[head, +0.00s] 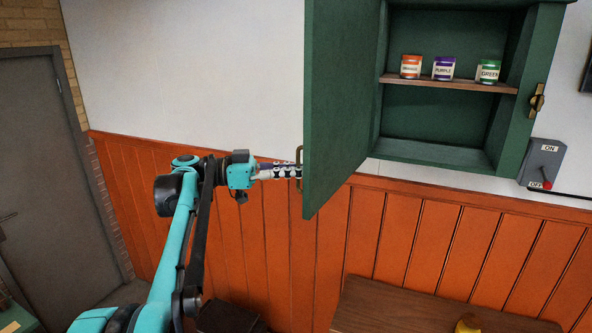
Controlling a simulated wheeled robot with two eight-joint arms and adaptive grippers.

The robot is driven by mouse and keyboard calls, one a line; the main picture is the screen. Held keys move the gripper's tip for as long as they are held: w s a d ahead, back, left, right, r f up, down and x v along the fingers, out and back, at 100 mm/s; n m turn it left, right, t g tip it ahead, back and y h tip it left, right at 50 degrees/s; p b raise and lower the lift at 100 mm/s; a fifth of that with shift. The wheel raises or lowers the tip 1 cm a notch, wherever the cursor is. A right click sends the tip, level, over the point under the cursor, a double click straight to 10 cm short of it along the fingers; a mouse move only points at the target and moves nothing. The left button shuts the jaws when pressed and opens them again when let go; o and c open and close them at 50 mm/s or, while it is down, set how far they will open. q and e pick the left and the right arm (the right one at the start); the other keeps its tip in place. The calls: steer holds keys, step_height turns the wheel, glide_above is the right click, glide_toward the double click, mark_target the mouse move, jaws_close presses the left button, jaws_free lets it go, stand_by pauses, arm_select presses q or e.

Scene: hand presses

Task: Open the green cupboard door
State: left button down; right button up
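The green cupboard door (335,90) stands wide open, swung out from the left side of the green cupboard (425,153). Its brass-coloured handle (299,153) shows on the door's outer left face. My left gripper (295,171) reaches in from the left, and its fingertips are at the handle and overlap it. The fingers are seen from the side, so I cannot tell whether they are closed on the handle. My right gripper is not in view.
Orange, purple (444,68) and green jars stand on the cupboard's shelf (448,84). A grey ON/OFF switch box (542,163) is on the wall at the right. A wooden bench (400,312) is below. A grey room door (40,150) is at the left.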

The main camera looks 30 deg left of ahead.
arm_select(q)
steer(key=c, duration=1.9)
jaws_free()
steer(key=shift+c, duration=0.2)
steer(key=shift+w, duration=0.1)
steer(key=v, duration=1.2)
